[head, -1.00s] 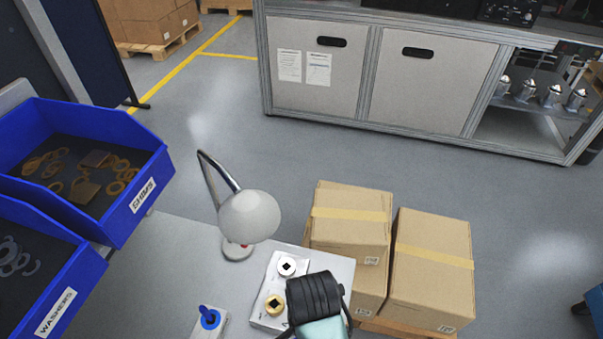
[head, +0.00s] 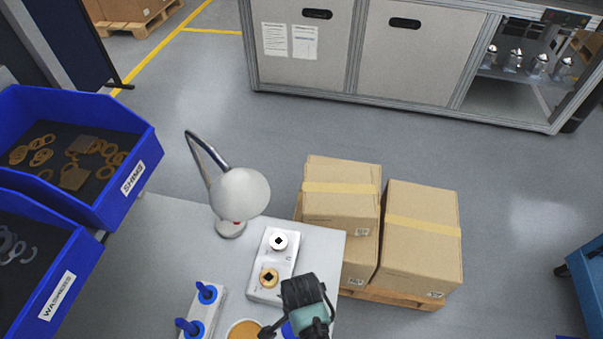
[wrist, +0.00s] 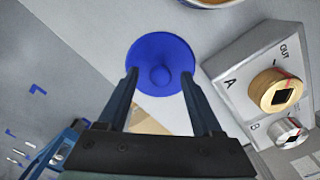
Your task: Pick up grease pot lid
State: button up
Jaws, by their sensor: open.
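The grease pot lid is a blue disc with a round central knob (wrist: 160,73). It lies on the grey table top in the wrist view. In the head view only a blue piece of it (head: 288,330) shows beside my gripper; the rest is hidden. My gripper (wrist: 160,84) is open, its two fingers reaching over the near part of the lid on either side of the knob. Nothing is held, and I cannot tell whether the fingers touch the lid. The open pot with tan grease (head: 243,331) is left of my gripper, cut off by the frame's bottom edge.
A grey block with a gold and a silver socket (head: 267,282) stands close to my gripper. A holder with blue-handled parts (head: 203,310), a lamp (head: 240,194) and blue bins (head: 150,160) are further left. Cardboard boxes (head: 420,245) stand beyond the table's right edge.

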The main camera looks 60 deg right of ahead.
grip_shut()
dwell(0.3)
jog(key=shift+r, duration=0.1)
